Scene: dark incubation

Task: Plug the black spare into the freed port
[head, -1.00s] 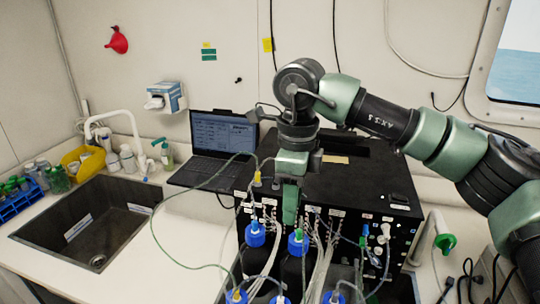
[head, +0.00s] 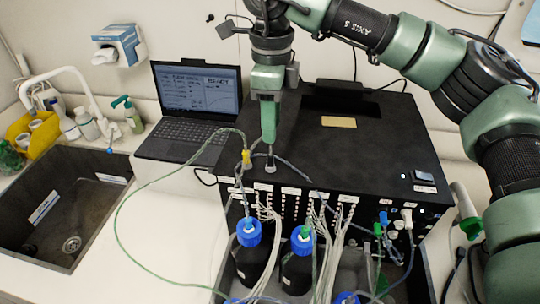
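My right gripper (head: 269,138) points straight down over the front part of the top of the black box (head: 345,145). Its green fingers show edge-on as one strip, so I cannot see a gap between them. A small dark grey plug-like end (head: 270,167) with a grey cable is directly below the fingertips; I cannot tell whether they touch it. A yellow connector (head: 246,159) on a green tube stands just left of it. The box's front panel (head: 290,206) has labelled rows of ports, many with white cables. I cannot tell which port is free. My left gripper is out of view.
Blue-capped bottles (head: 249,233) stand before the panel, among cables and tubes. A laptop (head: 195,110) is open left of the box, with a sink (head: 55,215) further left. White counter (head: 165,235) is clear between sink and bottles. Blue and white connectors (head: 407,219) are at the panel's right.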

